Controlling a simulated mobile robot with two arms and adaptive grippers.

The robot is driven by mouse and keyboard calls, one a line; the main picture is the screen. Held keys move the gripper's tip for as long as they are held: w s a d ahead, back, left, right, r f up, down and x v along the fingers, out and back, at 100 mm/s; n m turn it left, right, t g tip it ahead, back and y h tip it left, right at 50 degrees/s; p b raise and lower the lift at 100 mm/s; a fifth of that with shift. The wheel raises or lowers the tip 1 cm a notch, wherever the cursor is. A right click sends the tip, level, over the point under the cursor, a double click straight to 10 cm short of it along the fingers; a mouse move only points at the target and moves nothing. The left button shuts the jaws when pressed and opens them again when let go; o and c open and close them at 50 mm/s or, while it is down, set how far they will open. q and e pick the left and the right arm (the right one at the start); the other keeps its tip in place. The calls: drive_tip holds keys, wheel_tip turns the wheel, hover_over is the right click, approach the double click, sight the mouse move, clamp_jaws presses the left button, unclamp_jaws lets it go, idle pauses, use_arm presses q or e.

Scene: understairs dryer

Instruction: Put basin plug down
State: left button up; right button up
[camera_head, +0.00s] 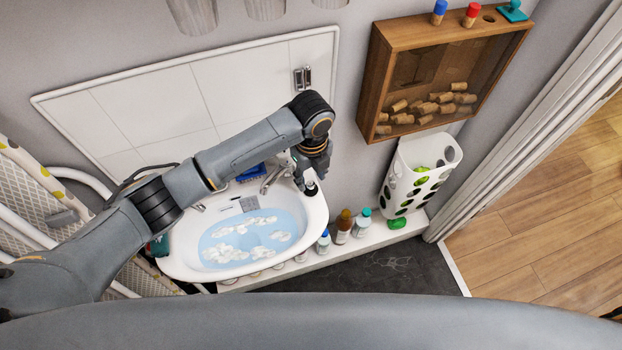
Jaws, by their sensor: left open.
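The white basin (316,213) is on the wall, with blue water and white foam inside. My left gripper (314,178) points down over the basin's back right rim, beside the tap (273,179). Its jaws are open. A small dark round piece (311,188), which looks like the basin plug, is on the rim right below the fingertips. I cannot tell whether the fingers touch it. My right gripper is not in view.
Several bottles (343,228) stand on a white ledge right of the basin. A white holed bin (410,180) and a wooden cork box (432,80) hang on the wall. A blue item (251,173) lies behind the basin. The dark floor (385,270) in front is clear.

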sight(311, 184)
use_arm(q)
wheel_tip(311, 184, up, 10)
drive_tip(key=b, duration=0.1)
idle(0.5)
